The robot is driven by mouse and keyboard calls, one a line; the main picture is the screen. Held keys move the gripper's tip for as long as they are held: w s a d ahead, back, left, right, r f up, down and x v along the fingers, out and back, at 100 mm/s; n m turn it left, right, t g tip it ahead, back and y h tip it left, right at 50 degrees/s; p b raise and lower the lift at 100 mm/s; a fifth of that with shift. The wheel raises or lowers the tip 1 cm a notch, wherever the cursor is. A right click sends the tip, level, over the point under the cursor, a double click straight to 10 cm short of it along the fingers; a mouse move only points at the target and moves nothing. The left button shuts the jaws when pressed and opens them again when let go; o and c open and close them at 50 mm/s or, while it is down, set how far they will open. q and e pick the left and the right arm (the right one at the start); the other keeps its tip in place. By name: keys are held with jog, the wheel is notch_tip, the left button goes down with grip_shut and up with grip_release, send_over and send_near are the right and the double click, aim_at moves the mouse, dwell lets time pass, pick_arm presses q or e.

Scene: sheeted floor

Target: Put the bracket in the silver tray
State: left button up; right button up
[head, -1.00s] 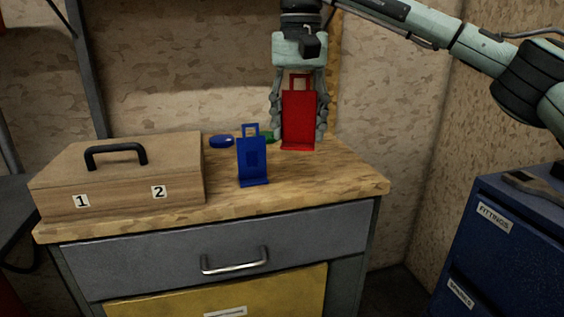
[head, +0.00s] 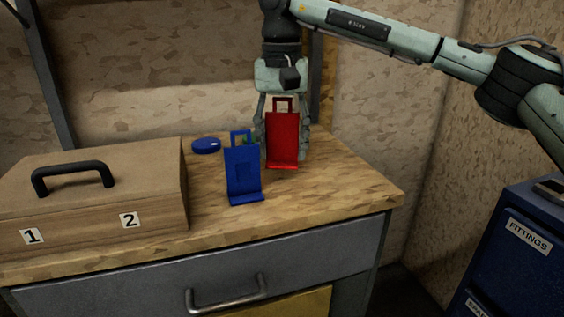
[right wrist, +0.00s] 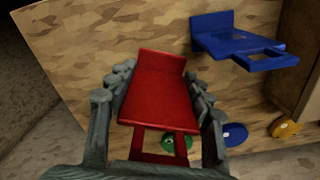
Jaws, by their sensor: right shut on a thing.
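My right gripper (head: 283,128) is shut on a red bracket (head: 283,145), an upright plate with a handle-like loop on top and a small foot. The bracket is at the wooden worktop's right rear part; I cannot tell whether its foot touches the top. In the right wrist view, my right gripper's fingers (right wrist: 158,85) flank the red bracket (right wrist: 160,75). A similar blue bracket (head: 243,172) stands on the worktop, left of the red one and nearer to me; it also shows in the right wrist view (right wrist: 235,42). No silver tray is in view. My left gripper is not in view.
A wooden box (head: 100,190) marked 1 and 2 fills the worktop's left. A blue disc (head: 206,146) and a green round thing (right wrist: 175,142) lie behind the brackets. A blue FITTINGS cabinet (head: 500,240) stands right. The worktop's right front (head: 335,190) is clear.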

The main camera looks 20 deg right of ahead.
aim_at(282, 161)
jog(key=shift+f, duration=1.8)
jog(key=shift+f, duration=0.2)
jog(key=o, duration=1.4)
jog(key=shift+r, duration=0.15)
